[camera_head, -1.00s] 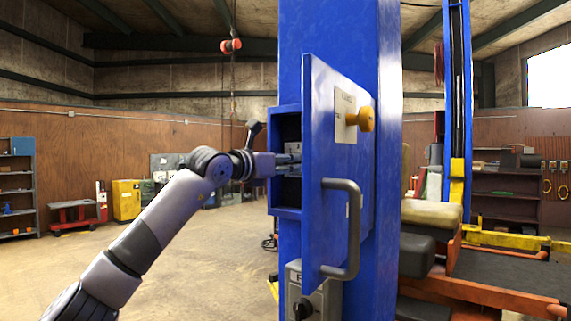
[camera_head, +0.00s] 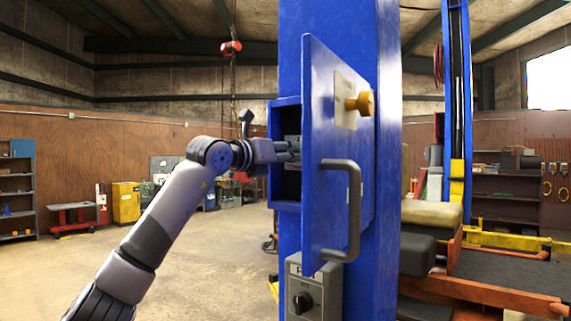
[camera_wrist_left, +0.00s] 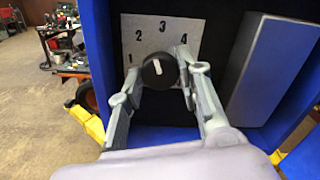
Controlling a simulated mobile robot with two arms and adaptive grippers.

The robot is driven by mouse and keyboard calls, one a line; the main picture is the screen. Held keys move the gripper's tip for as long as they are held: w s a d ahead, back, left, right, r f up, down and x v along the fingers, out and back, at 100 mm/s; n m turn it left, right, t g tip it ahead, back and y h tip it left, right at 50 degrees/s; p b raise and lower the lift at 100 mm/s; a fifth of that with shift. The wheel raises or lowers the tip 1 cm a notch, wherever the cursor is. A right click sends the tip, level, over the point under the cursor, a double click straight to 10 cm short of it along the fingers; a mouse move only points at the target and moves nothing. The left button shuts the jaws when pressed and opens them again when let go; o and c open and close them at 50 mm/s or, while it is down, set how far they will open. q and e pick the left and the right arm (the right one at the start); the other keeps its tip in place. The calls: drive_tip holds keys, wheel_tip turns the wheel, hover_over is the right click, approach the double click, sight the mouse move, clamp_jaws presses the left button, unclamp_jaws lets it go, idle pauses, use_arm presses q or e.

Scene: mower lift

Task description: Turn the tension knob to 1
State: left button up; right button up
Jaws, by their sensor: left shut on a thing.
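The black tension knob (camera_wrist_left: 160,72) sits on a grey dial plate (camera_wrist_left: 150,32) marked 1 to 4 inside the blue box, in the left wrist view. Its white pointer line tilts up and slightly left, roughly between 2 and 3. My left gripper (camera_wrist_left: 157,77) is shut on the knob, with a finger on either side of it. In the head view my left gripper (camera_head: 290,148) reaches into the blue box (camera_head: 285,205) from the left; the open door hides the knob there. My right gripper is not in view.
The blue door (camera_head: 322,150) stands open, with a yellow knob (camera_head: 362,103) and a grey handle (camera_head: 352,210). A grey control box (camera_head: 313,290) with a black knob is below. A grey block (camera_wrist_left: 268,70) stands right of the dial.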

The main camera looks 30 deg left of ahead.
use_arm(q)
drive_tip(key=shift+n+b, duration=2.3)
drive_tip(key=shift+n, duration=5.1)
drive_tip(key=o, duration=1.2)
drive_tip(key=s, duration=0.8)
drive_tip(key=s+a, duration=0.1)
drive_tip(key=s, duration=0.3)
